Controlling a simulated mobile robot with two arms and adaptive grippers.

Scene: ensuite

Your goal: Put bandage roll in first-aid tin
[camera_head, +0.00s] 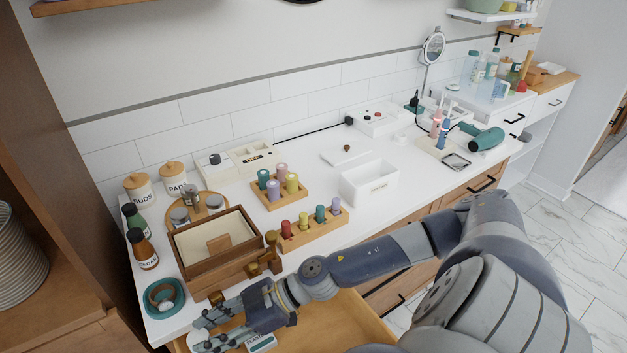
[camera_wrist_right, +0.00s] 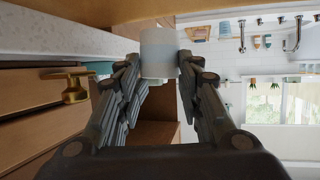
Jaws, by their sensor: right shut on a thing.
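My right gripper (camera_head: 205,329) reaches in from the right, low over the open wooden drawer (camera_head: 343,318) at the counter's front left. In the right wrist view my right gripper (camera_wrist_right: 159,66) is shut on a white cylinder, which looks like the bandage roll (camera_wrist_right: 159,48). My left gripper is not in view.
A brown wooden box (camera_head: 212,262), a teal bowl (camera_head: 165,296) and dark bottles (camera_head: 146,252) crowd the counter's left end. Racks of coloured spools (camera_head: 312,232) stand between there and the white box. A brass handle (camera_wrist_right: 70,85) juts out near the gripper.

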